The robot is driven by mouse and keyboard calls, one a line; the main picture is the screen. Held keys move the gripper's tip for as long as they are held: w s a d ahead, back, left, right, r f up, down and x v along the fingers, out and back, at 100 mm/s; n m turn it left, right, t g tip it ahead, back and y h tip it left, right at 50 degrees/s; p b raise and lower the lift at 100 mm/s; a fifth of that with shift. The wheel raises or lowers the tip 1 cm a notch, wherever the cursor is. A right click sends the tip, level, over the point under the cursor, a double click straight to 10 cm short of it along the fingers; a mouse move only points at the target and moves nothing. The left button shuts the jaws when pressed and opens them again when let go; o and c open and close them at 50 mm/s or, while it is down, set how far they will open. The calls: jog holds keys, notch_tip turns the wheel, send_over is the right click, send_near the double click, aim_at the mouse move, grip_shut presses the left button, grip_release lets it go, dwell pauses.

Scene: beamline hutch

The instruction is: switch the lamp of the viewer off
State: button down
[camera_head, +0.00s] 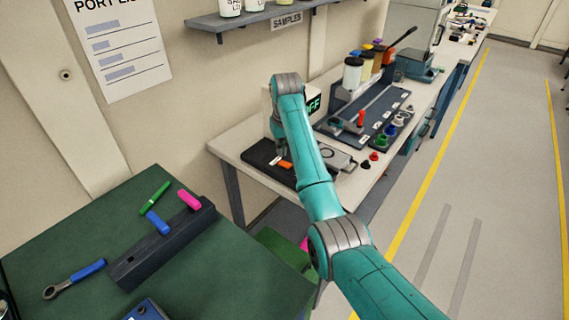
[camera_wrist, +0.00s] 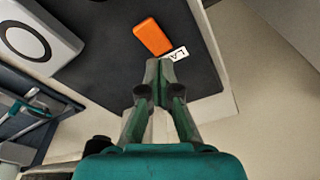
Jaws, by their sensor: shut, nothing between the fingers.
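An orange rocker or block (camera_head: 285,164) lies on a dark base plate (camera_head: 256,153) on the white bench. In the wrist view the orange piece (camera_wrist: 152,37) has a white label (camera_wrist: 177,54) beside it, reading "LA" before my finger hides the rest. A pale box with a dark display (camera_head: 313,104) stands behind my arm; green letters "FF" show, the rest is hidden. My gripper (camera_head: 281,151) is over the dark plate, close to the orange piece. In the wrist view its fingertips (camera_wrist: 160,68) are together and empty, beside the label; contact cannot be told.
A pale device with a round ring (camera_wrist: 32,38) is near the plate. A dark rack (camera_head: 365,115) with jars behind and coloured knobs in front stands to the right. A green table (camera_head: 220,265) with tools is at lower left. A sample shelf (camera_head: 255,18) hangs above.

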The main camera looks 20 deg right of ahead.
aim_at(282, 163)
jog(key=shift+r, duration=1.9)
